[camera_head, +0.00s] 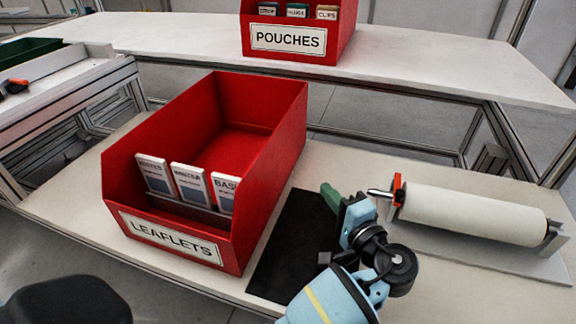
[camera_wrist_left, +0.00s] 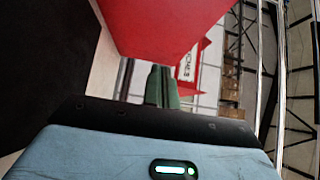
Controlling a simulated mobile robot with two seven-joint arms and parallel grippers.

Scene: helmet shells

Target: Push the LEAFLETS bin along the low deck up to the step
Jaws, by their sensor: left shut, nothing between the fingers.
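The red LEAFLETS bin (camera_head: 270,160) stands upright on the pale low deck (camera_head: 70,200), its labelled front facing me. Several leaflet packs (camera_head: 190,185) stand in its front part; the rear is empty. My left gripper (camera_head: 328,192) is shut and empty, just right of the bin's right wall in the head view, with a small gap showing there. In the left wrist view the shut green fingers (camera_wrist_left: 160,86) are close to a large red wall of the bin (camera_wrist_left: 165,25); I cannot tell whether they touch. I cannot clearly make out the step. My right gripper is not in view.
A black mat (camera_head: 288,240) lies on the deck right of the bin. A white roll (camera_head: 470,213) on a holder stands further right. A higher bench (camera_head: 420,75) behind carries the red POUCHES bin (camera_head: 295,55). A tray (camera_head: 60,65) is at the left.

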